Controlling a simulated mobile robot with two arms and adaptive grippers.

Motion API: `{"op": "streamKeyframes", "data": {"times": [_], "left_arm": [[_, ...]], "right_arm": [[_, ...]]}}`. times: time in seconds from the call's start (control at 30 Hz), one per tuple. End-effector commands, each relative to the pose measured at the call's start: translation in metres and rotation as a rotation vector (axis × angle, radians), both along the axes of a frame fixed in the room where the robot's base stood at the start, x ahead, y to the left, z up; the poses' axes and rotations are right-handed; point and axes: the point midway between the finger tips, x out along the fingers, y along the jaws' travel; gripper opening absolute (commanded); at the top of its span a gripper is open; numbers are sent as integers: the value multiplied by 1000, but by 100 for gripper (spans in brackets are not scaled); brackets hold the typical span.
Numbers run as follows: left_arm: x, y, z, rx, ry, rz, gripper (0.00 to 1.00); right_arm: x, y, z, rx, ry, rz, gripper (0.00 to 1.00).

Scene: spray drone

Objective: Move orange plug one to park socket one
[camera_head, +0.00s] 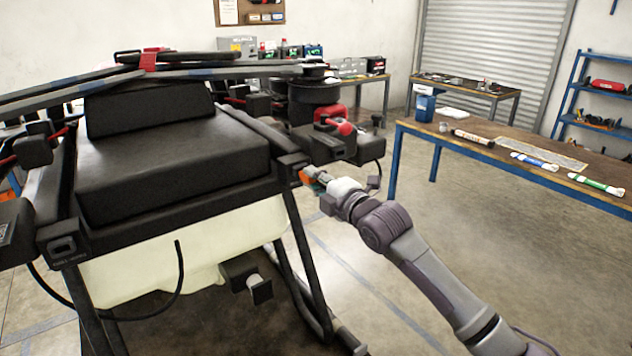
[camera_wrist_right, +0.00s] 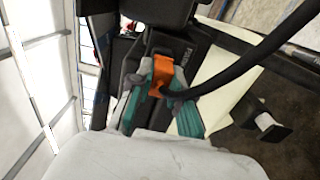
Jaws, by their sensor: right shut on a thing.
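The orange plug (camera_wrist_right: 161,74) is between the teal-padded fingers of my right gripper (camera_wrist_right: 162,95) in the right wrist view. The gripper is shut on it. The plug sits against a black housing with white lettering, which reads partly as "PARK" (camera_wrist_right: 180,55). I cannot tell how deep the plug is seated. My left gripper is not in view.
The drone's black arms and cream tank (camera_head: 190,245) fill the left of the head view. A black block (camera_head: 247,277) hangs below the tank. A wooden table (camera_head: 520,152) with bottles stands at the right. The floor between is clear.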

Motion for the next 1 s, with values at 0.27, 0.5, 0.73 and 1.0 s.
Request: {"op": "streamKeyframes", "data": {"times": [0.27,0.5,0.73,1.0], "left_arm": [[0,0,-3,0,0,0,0],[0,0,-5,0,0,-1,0],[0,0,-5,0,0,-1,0],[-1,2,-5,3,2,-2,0]], "right_arm": [[6,4,0,0,0,0,0],[10,8,1,0,-1,0,0],[10,7,1,1,-1,0,48],[9,6,0,0,0,0,48]]}}
